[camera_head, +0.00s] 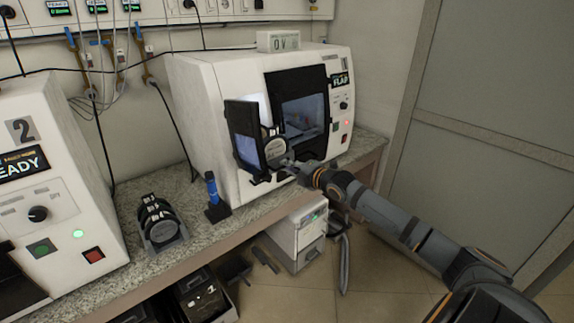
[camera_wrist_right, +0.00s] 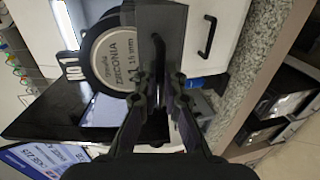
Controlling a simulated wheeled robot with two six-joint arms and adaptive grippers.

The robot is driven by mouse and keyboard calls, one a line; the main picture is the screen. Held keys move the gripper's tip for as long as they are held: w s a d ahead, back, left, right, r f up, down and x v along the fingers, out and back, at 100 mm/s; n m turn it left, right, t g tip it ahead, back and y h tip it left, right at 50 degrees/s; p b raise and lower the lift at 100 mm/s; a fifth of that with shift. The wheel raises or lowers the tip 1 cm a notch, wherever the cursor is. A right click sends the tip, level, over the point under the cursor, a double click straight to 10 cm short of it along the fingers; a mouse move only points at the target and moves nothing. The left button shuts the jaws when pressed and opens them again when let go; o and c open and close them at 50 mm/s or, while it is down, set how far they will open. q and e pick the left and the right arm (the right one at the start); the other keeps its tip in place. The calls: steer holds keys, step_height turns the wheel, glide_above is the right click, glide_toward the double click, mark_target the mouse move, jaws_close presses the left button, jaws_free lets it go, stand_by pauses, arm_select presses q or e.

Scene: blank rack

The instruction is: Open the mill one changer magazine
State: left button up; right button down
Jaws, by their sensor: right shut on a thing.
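Mill one (camera_head: 212,105) is the white machine at the back, with a sign reading "FLAP" (camera_head: 342,80). On its front left, a dark panel with a bluish face (camera_head: 247,145) stands out from the body. A round disc (camera_head: 274,148) shows beside it; in the right wrist view the disc (camera_wrist_right: 112,62) reads "ZIRCONIA A1 15 mm". My right gripper (camera_head: 287,168) is at the lower front of the mill, by the disc. In the wrist view its fingers (camera_wrist_right: 162,92) are shut on a dark handle bar (camera_wrist_right: 158,58) on a dark plate. The fingers partly hide the grip. My left gripper is not in view.
Another white machine marked 2 (camera_head: 60,180) stands at the left. A rack of discs (camera_head: 160,220) and a blue-handled tool in a stand (camera_head: 213,190) sit on the granite counter (camera_head: 250,212). A black handle (camera_wrist_right: 207,37) shows close by in the wrist view.

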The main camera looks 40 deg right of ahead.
stand_by(0.3)
steer(key=c, duration=1.5)
jaws_free()
steer(key=shift+o, duration=0.2)
